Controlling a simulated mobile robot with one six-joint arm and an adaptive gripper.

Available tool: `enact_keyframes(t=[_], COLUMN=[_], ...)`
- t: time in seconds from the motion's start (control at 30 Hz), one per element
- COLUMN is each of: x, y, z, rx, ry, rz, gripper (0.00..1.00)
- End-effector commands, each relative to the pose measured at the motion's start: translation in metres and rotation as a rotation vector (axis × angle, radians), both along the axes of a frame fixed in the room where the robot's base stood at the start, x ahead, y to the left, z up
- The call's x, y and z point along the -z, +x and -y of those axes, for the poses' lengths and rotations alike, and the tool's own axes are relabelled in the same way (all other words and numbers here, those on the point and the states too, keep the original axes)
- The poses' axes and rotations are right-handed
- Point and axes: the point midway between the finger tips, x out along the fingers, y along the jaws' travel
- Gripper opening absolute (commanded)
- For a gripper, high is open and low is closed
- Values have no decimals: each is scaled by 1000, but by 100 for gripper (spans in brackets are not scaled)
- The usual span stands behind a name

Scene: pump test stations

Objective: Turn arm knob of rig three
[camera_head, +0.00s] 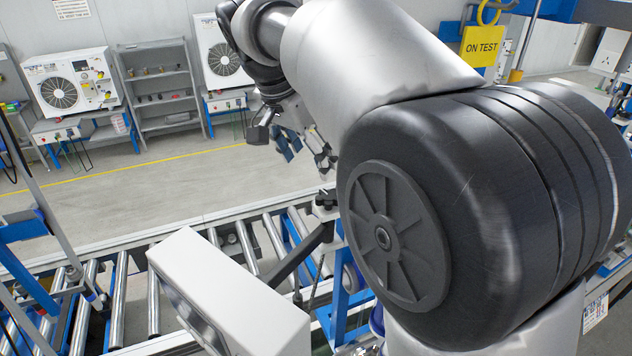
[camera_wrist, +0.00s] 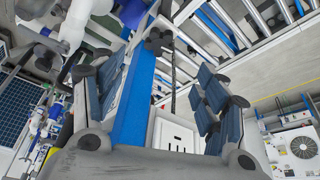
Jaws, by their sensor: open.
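My gripper (camera_wrist: 162,75) is open and empty in the wrist view, with a blue-padded finger on each side. A dark, lobed knob (camera_wrist: 158,40) shows between the fingers, at the upper end of a blue post (camera_wrist: 134,100). The gap between knob and fingers cannot be judged. In the head view, a dark knob-like part (camera_head: 326,199) sits near the conveyor rail, below the blue finger pads, seemingly apart from them. My arm hides much of the right side there. I see no readable label naming rig three.
A white box (camera_head: 230,295) stands at the front of the roller conveyor (camera_head: 118,300); a dark slanted bar (camera_head: 298,258) is beside it. White fan units (camera_head: 70,82) and a grey shelf (camera_head: 160,90) line the back wall. Open floor lies before them. A yellow "ON TEST" sign (camera_head: 482,47) hangs upper right.

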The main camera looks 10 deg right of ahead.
Motion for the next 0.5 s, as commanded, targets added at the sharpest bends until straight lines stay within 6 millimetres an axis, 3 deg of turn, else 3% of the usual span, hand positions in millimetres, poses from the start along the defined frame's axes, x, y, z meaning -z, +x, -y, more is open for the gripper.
enact_keyframes(t=[0.3,0.5], x=[67,100], y=[16,24], z=[23,34], rx=[0,-2], ry=[-2,-2], rz=[-5,-4], gripper=[67,67])
